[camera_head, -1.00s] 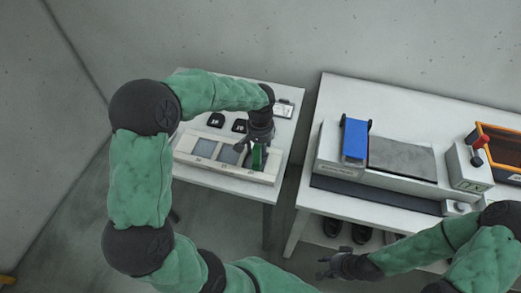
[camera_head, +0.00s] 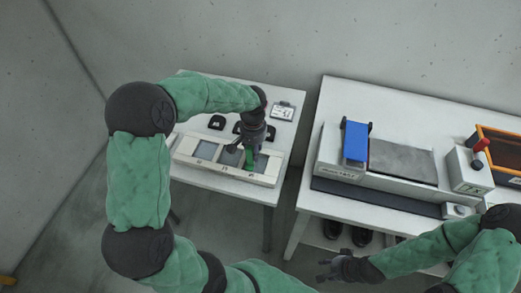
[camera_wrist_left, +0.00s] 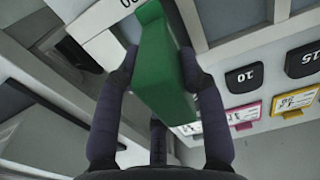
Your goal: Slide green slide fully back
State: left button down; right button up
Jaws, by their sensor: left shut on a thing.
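The green slide (camera_head: 250,159) is an upright green piece on the right part of a long pale panel (camera_head: 222,169) with several grey windows, on the left table. My left gripper (camera_head: 246,147) is shut on the slide from above and hides part of it. In the left wrist view the green slide (camera_wrist_left: 160,65) stands between the two dark fingers (camera_wrist_left: 158,82), one against each side. My right gripper (camera_head: 325,268) hangs in front of the right table with its fingers apart, holding nothing visible.
Black numbered blocks (camera_head: 217,122) and a small card (camera_head: 283,112) lie behind the panel. The right table carries a machine with a blue part (camera_head: 355,140), a red-knobbed box (camera_head: 470,168) and an orange-rimmed crate (camera_head: 500,140). A gap separates the tables.

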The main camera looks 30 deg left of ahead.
pick_arm(q)
jog(key=s+a+p, duration=0.1)
jog(key=s+a, duration=0.1)
jog(key=a, duration=0.6)
jog(key=s+a+p, duration=0.2)
jog(key=a, duration=0.7)
jog(key=s+a+p, duration=0.1)
jog(key=s+a, duration=0.1)
jog(key=a, duration=0.7)
jog(key=shift+s+p, duration=0.15)
jog(key=shift+p, duration=0.15)
jog(key=shift+a, duration=0.1)
jog(key=c, duration=0.8)
grip_release()
jog(key=shift+c, duration=0.2)
jog(key=shift+o, duration=0.6)
jog(key=shift+a, duration=0.15)
jog(key=shift+s, duration=0.1)
notch_tip(320, 180, up, 12)
